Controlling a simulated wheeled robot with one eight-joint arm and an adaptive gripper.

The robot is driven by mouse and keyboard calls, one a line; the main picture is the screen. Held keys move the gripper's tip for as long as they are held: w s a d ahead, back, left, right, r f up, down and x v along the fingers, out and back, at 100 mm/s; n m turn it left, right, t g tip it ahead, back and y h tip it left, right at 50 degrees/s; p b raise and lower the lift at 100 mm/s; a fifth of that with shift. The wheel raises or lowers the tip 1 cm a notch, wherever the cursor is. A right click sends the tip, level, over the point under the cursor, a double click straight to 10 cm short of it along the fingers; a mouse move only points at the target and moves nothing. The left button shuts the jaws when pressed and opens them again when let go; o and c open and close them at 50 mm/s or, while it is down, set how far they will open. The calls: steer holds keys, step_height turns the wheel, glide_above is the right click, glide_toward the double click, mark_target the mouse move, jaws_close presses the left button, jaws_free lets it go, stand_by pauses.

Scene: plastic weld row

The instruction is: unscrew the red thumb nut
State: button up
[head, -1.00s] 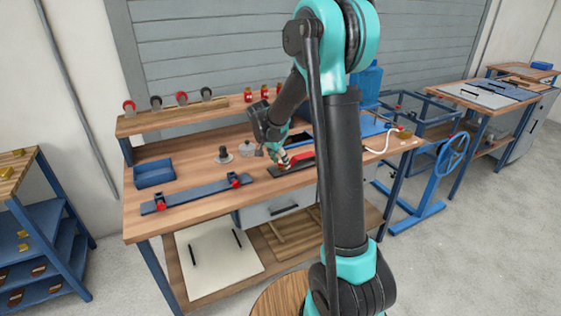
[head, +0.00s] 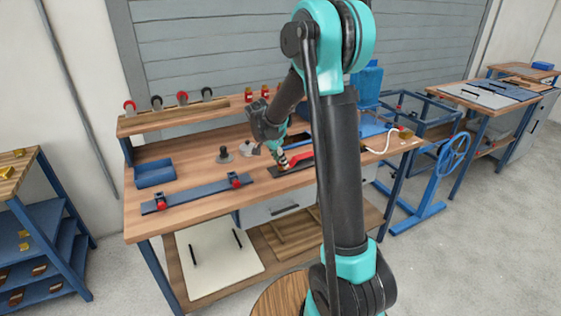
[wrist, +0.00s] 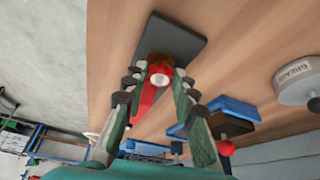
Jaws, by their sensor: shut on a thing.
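My gripper (head: 283,162) points down over a dark flat plate (wrist: 182,38) on the workbench. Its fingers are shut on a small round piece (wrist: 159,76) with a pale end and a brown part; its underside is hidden. A long red part (wrist: 146,103) lies on or just behind the held piece; it shows in the head view (head: 300,158) right of my gripper. Two red round knobs sit on clamps of a blue bar at the front left, one at the bar's near end (head: 161,204) and one at its right end (head: 234,181). I cannot tell which red part is the thumb nut.
A grey tin (wrist: 299,80) and a dark-based stand (head: 224,155) are left of my gripper in the head view. A white cable (head: 380,147) lies at the right.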

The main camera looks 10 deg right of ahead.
mark_target(282, 168)
steer(key=n+t+y, duration=0.1)
steer(key=n, duration=0.2)
steer(key=shift+s+d, duration=0.1)
steer(key=shift+d, duration=0.05)
steer(key=n+y, duration=0.1)
steer(key=n, duration=0.3)
steer(key=shift+d+r+n+t, duration=0.1)
steer(key=shift+n+t, duration=0.2)
steer(key=shift+t, duration=0.1)
steer(key=n+y, duration=0.1)
steer(key=n, duration=0.2)
steer(key=shift+d+n+y, duration=0.15)
steer(key=shift+n+y, duration=0.25)
steer(key=n+y, duration=0.1)
steer(key=n, duration=0.2)
steer(key=shift+r, duration=2.45)
